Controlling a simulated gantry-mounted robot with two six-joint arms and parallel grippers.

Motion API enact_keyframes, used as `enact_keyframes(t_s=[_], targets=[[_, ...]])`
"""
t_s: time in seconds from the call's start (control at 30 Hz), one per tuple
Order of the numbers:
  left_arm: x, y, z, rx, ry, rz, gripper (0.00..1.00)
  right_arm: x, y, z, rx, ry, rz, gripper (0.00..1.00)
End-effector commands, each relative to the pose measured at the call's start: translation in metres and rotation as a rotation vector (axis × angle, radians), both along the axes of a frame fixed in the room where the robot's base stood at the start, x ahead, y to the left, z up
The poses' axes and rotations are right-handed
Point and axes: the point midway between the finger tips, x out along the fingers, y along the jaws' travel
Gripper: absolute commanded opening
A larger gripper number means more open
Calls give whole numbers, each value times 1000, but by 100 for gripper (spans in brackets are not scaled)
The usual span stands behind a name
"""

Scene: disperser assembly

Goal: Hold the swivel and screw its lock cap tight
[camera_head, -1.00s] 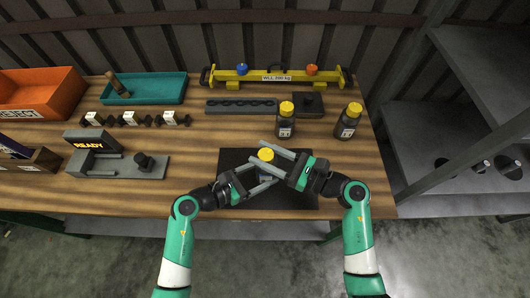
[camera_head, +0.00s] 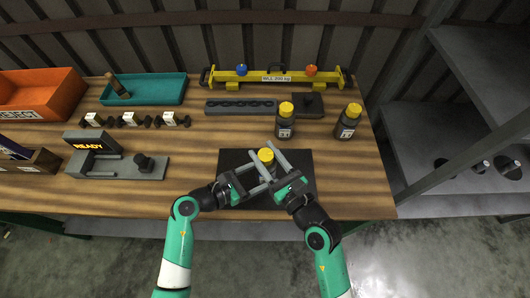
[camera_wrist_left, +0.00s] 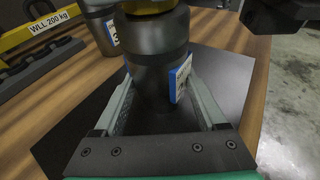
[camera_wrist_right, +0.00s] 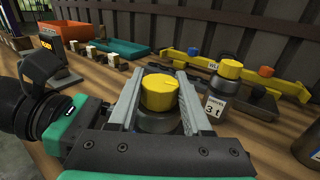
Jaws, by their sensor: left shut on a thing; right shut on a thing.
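The swivel (camera_head: 271,173) is a dark upright bottle-like body with a yellow lock cap (camera_head: 266,155) on top, over the black mat. In the left wrist view the swivel's body (camera_wrist_left: 158,50) stands between the fingers, with a blue-edged white label. My left gripper (camera_head: 265,178) is shut on this body from the left. My right gripper (camera_head: 263,166) comes from the lower right, its fingers on both sides of the cap. In the right wrist view the cap (camera_wrist_right: 158,92) sits between the fingers, with a dark collar below. The thread is hidden.
Two more yellow-capped swivels (camera_head: 285,122) (camera_head: 348,122) stand behind and right of the black mat (camera_head: 300,190). A yellow lifting beam (camera_head: 225,76), a slotted grey rack (camera_head: 240,107), a teal tray (camera_head: 155,90), an orange reject bin (camera_head: 45,93) and a READY fixture (camera_head: 120,167) lie around.

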Motion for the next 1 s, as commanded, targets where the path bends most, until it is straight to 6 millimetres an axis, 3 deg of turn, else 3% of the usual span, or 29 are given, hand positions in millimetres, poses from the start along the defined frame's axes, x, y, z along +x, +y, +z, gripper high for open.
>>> enact_keyframes(t_s=[0.03,0.33,0.83,0.87,1.0], targets=[[-1,-1,0,1,-1,-5,0,-1,1,-7,-10,13,-19,0],[-1,-1,0,0,-2,-5,0,-1,-1,-7,-10,11,-111,0],[0,-1,0,-1,0,-2,0,-1,-1,-6,-8,6,-125,0],[0,0,0,-1,0,-2,0,-1,-1,-6,-8,6,-125,55],[0,0,0,-1,0,-1,0,-1,0,-4,-6,3,-125,80]])
